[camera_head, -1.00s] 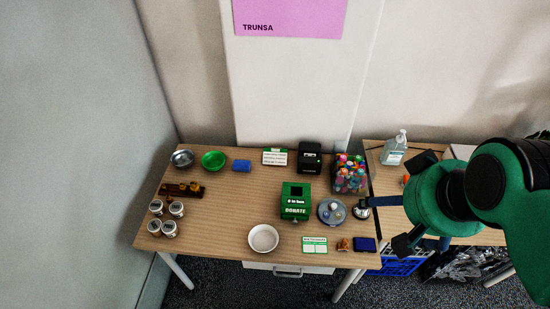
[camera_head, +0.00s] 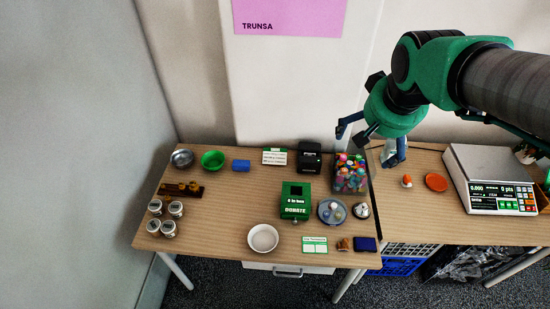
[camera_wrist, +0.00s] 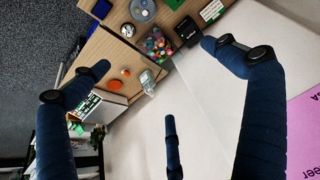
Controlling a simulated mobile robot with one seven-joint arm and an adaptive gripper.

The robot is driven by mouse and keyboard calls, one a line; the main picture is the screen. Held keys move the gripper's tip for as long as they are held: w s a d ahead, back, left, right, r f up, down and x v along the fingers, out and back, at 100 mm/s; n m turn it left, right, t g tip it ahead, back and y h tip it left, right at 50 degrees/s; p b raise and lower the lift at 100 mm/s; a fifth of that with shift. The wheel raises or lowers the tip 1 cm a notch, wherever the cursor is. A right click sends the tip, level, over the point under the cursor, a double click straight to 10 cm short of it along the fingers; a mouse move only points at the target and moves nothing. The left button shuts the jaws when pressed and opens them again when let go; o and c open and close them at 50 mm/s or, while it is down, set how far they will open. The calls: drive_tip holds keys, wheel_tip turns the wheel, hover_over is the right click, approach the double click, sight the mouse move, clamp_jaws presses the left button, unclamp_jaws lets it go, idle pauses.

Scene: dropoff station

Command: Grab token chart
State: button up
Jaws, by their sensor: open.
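A flat white card with green print and boxes (camera_head: 315,245), which looks like the token chart, lies at the front edge of the left table. A second green-and-white card (camera_head: 274,156) with lines of text stands at the back of that table; it also shows at the top of the wrist view (camera_wrist: 211,10). The print on both is too small to read surely. My gripper (camera_head: 368,142) is open and empty, its dark blue fingers spread. It hangs above the back right of the table, beside the bin of coloured balls and well away from the front card.
The green donation box (camera_head: 296,201), grey round tray (camera_head: 332,211), bell (camera_head: 361,210) and dark blue box (camera_head: 365,244) crowd the table's right side. A clear bin (camera_head: 351,175) holds coloured balls. A scale (camera_head: 490,180) stands on the right table. The left table's middle is clear.

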drive_tip(key=w+a+f, duration=0.4)
drive_tip(key=w+f, duration=0.1)
drive_tip(key=w, duration=0.3)
drive_tip(key=w+a+f+b, duration=0.1)
drive_tip(key=w+a+f, duration=0.3)
drive_tip(key=w, duration=0.4)
drive_tip(key=w+a+f, duration=0.3)
drive_tip(key=w+f, duration=0.2)
drive_tip(key=w, duration=0.4)
drive_tip(key=w+a+f, duration=0.4)
drive_tip(key=a+f, duration=0.1)
drive_tip(key=f, duration=0.4)
drive_tip(key=w+a+f, duration=0.4)
drive_tip(key=a+f, duration=0.1)
drive_tip(key=f, duration=0.4)
drive_tip(key=w+a+f+b, duration=0.1)
drive_tip(key=w+a+f, duration=0.4)
drive_tip(key=f, duration=0.3)
drive_tip(key=shift+f+g, duration=0.3)
drive_tip(key=shift+f, duration=0.1)
drive_tip(key=shift+w+f, duration=0.1)
drive_tip(key=shift+w, duration=0.05)
drive_tip(key=b, duration=0.1)
hover_over(275, 156)
drive_tip(key=s, duration=0.2)
drive_tip(key=shift+w+a+f, duration=0.1)
drive_tip(key=shift+f, duration=3.8)
drive_tip(key=shift+b+x, duration=0.75)
drive_tip(key=shift+x, duration=1.85)
